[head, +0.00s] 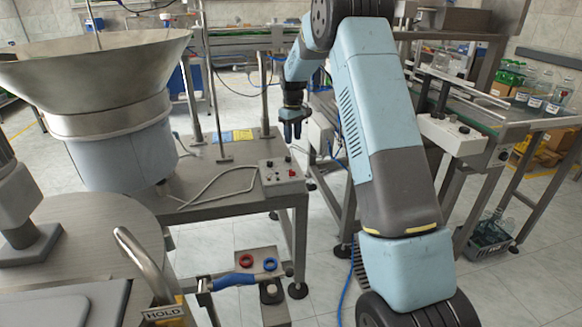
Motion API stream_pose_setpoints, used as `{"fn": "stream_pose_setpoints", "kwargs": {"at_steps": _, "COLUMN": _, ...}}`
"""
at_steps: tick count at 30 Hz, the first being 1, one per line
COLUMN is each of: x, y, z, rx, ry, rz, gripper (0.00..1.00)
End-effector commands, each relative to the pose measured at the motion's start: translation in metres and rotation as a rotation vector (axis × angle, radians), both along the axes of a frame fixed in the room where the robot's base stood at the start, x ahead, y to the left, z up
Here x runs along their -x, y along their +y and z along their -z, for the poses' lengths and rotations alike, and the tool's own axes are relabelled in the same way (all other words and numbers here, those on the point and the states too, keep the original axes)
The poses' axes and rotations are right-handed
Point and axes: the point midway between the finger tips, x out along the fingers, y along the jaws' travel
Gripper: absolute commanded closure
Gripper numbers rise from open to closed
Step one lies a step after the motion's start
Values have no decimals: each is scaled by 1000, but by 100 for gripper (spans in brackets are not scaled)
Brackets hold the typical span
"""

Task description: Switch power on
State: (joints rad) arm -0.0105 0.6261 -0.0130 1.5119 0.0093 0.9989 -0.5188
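A light grey control box (282,177) with small knobs or switches on top sits at the near right corner of the metal table, with a grey cable running from it. Its separate controls are too small to tell apart, so I cannot tell which is the power switch or how it is set. My gripper (292,130) hangs pointing down above and beyond the box, apart from it. Its dark fingers are small in the picture, and I cannot tell whether they are open or shut. I see nothing held in it.
A large metal feeder bowl (105,125) stands on the table's left. Another control box (452,133) is on the conveyor at the right, near bottles (535,100). A blue-handled lever (232,281) and red and blue rings (246,261) are at the front. A HOLD sign (162,313) is front left.

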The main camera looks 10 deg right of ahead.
Motion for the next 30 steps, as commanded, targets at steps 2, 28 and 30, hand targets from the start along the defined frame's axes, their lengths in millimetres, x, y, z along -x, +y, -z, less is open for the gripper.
{"fn": "stream_pose_setpoints", "kwargs": {"at_steps": 2, "x": -3, "y": 1, "z": 5, "rx": 0, "ry": 4, "rz": -5, "gripper": 64}}
{"fn": "stream_pose_setpoints", "kwargs": {"at_steps": 28, "x": -3, "y": 6, "z": 129, "rx": 1, "ry": 5, "rz": -13, "gripper": 64}}
{"fn": "stream_pose_setpoints", "kwargs": {"at_steps": 30, "x": -3, "y": 6, "z": 135, "rx": 0, "ry": 6, "rz": -13, "gripper": 64}}
